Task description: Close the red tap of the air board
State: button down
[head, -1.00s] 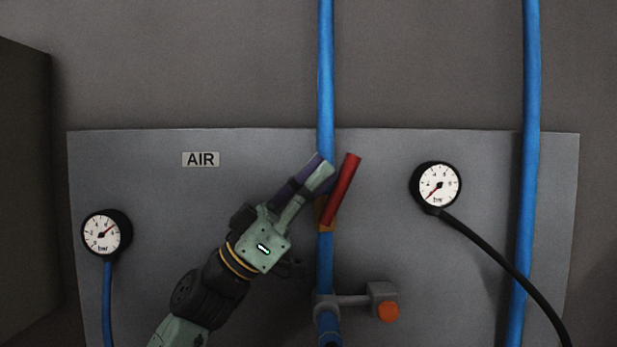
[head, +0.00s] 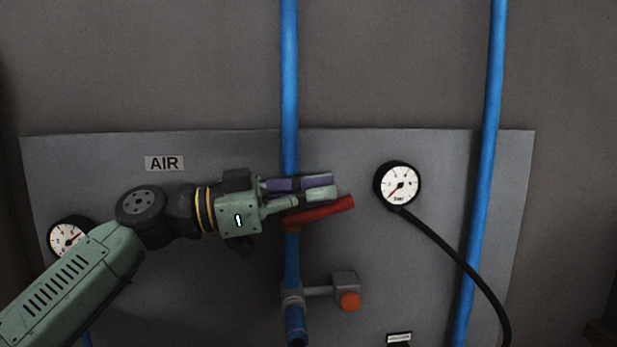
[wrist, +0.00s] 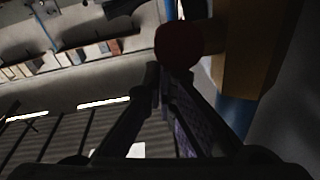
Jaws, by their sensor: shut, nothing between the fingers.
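The red tap handle (head: 325,209) sits on the blue vertical pipe (head: 290,100) of the grey air board (head: 120,205). The handle points right and slightly up, nearly across the pipe. My gripper (head: 334,187) is shut and empty, with its fingers pointing right just above the handle. The fingers look close to or touching the handle's upper side; I cannot tell which. In the wrist view the dark red handle end (wrist: 182,44) is just beyond the fingertips (wrist: 160,85), next to the yellowish tap body (wrist: 245,50).
A gauge (head: 397,185) with a black hose is right of the handle. Another gauge (head: 68,237) is partly behind my arm. A grey fitting with an orange knob (head: 349,301) is below the tap. A second blue pipe (head: 480,170) runs at the right.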

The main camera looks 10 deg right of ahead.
jog(key=shift+d+f, duration=0.35)
jog(key=shift+d, duration=0.15)
dwell(0.5)
jog(key=shift+r, duration=0.1)
dwell(0.8)
